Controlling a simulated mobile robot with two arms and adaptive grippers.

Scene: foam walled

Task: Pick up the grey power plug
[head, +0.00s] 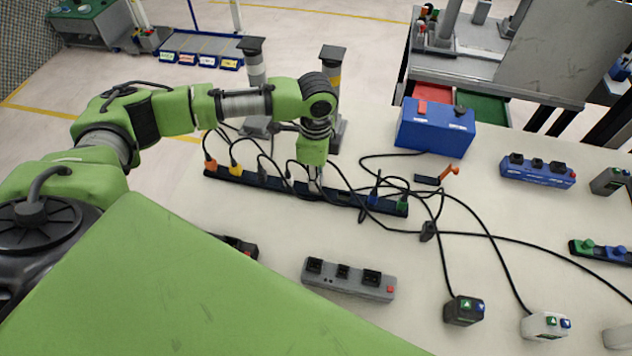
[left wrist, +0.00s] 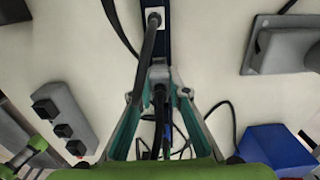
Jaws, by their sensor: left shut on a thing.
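My left gripper (head: 315,188) reaches down onto the long dark power strip (head: 235,177) on the table. In the left wrist view its two fingers (left wrist: 160,88) close around a grey plug (left wrist: 159,73) with a black cable, which is the grey power plug. The plug is at the strip; I cannot tell whether it is still fully seated. In the head view the gripper mostly hides it. My right gripper is not in view.
An orange plug (head: 211,164) and a yellow plug (head: 236,170) sit left on the strip, a blue plug (head: 373,198) and a green plug (head: 402,205) right. Black cables cross the table. A blue box (head: 435,128) stands behind; a grey strip (head: 348,280) lies in front.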

